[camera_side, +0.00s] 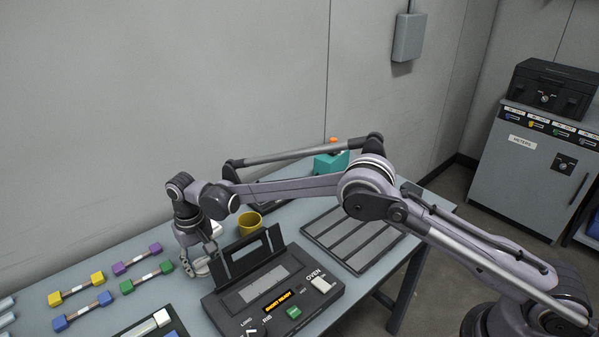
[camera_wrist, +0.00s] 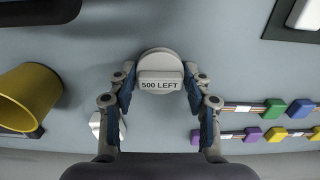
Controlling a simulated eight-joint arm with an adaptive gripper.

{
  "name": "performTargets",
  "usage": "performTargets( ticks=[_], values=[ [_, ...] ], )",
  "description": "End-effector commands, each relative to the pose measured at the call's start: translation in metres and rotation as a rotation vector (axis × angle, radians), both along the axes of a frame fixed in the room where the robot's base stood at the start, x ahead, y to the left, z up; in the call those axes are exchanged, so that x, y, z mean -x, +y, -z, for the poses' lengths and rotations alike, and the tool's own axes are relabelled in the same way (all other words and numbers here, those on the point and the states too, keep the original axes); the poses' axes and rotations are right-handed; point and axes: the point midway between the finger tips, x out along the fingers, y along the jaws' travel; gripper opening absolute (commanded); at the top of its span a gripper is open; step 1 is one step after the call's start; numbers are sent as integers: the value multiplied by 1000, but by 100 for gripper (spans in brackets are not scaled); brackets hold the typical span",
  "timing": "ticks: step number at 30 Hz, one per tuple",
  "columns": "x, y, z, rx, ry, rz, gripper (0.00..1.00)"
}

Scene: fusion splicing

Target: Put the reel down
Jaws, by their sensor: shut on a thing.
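The reel (camera_wrist: 160,58) is a pale round piece with a tag reading "500 LEFT", seen at the middle of the wrist view. My gripper (camera_wrist: 158,84) is shut on it, with a finger at each side. In the side view my gripper (camera_side: 202,259) points down low over the table, just left of the dark oven unit (camera_side: 244,306). The reel is mostly hidden there by the fingers, and I cannot tell whether it touches the table.
A yellow cup (camera_side: 250,223) stands behind the oven. Several colored-end pieces, including a purple one (camera_side: 120,269), lie to the left. A grey slotted tray (camera_side: 352,240) lies to the right. A small white object (camera_wrist: 97,124) is close to one finger.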

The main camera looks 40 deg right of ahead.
Motion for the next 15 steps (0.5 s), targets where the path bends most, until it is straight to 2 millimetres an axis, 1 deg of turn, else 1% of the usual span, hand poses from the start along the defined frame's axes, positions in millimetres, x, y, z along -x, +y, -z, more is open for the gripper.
performTargets(
  ticks=[1, 2, 3, 11, 15],
  values=[
    [0, 0, 0, 0, 0, 0, 58],
    [0, 0, 0, 0, 0, 0, 67],
    [0, 0, 0, 0, 0, 0, 72],
    [0, 0, 0, 0, 0, 0, 72],
    [0, 0, -5, 0, 0, 0, 72]
  ],
)
